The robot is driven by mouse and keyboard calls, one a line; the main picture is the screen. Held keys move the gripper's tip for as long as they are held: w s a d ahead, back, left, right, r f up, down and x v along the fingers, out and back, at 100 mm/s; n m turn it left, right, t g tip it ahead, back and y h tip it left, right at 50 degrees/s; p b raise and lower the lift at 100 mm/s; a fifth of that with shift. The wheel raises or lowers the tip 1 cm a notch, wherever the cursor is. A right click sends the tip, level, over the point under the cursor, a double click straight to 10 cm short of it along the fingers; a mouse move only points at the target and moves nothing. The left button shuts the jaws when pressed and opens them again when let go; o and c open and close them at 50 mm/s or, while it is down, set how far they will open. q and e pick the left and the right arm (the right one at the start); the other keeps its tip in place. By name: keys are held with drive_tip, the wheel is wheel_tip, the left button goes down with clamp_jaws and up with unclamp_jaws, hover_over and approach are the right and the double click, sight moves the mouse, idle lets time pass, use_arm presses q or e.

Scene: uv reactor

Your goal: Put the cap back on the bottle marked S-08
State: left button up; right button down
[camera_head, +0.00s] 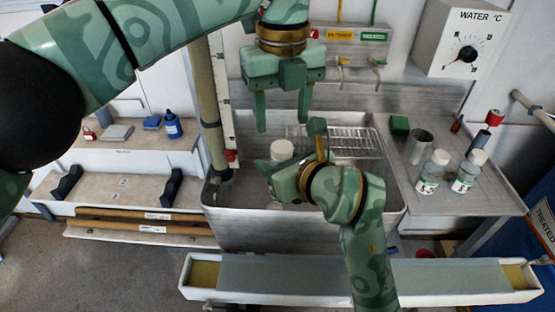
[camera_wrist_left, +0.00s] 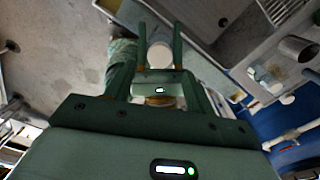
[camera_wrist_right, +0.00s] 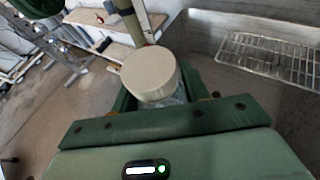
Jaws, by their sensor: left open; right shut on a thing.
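My right gripper (camera_head: 285,175) is shut on a clear bottle (camera_wrist_right: 172,97), held over the sink. A white round cap (camera_head: 281,149) tops this bottle; it also shows in the right wrist view (camera_wrist_right: 150,75) and left wrist view (camera_wrist_left: 160,54). Whether it is fully seated cannot be told. No label on the held bottle is readable. My left gripper (camera_head: 282,124) is open and empty, pointing down just above the cap. Two more clear bottles with white tops stand on the right counter: a left one (camera_head: 428,180) and a right one (camera_head: 464,178). Their label numbers are not clearly readable.
The sink (camera_head: 240,195) lies below both grippers, with a wire rack (camera_head: 345,142) at its back right. A conveyor-like trough (camera_head: 300,275) runs in front.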

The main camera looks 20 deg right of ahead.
sight(282, 145)
use_arm(q)
wheel_tip(282, 145, down, 6)
drive_tip(key=shift+r, duration=0.1)
idle(0.4)
drive_tip(key=c, duration=1)
drive_tip(key=shift+m, duration=0.8)
drive_tip(key=o, duration=1.1)
drive_tip(key=shift+o, duration=0.2)
drive_tip(key=shift+r, duration=0.1)
